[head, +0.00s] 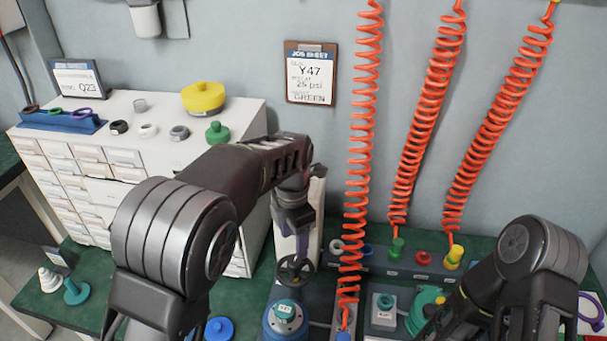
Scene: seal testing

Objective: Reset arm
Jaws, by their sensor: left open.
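My left arm (215,190) reaches in from the left and bends down at the wrist. My left gripper (291,238) points down in front of the right side of the white drawer cabinet (240,130), and it is open. A black handwheel (296,271) shows just below its fingers; I cannot tell whether they touch it. My right arm (535,250) is at the lower right, bent downward. My right gripper is out of the picture.
A blue-based device (285,320) stands below the left gripper. A job sheet (311,75) hangs on the wall. Several rings and knobs, including a yellow one (203,98), lie on the cabinet.

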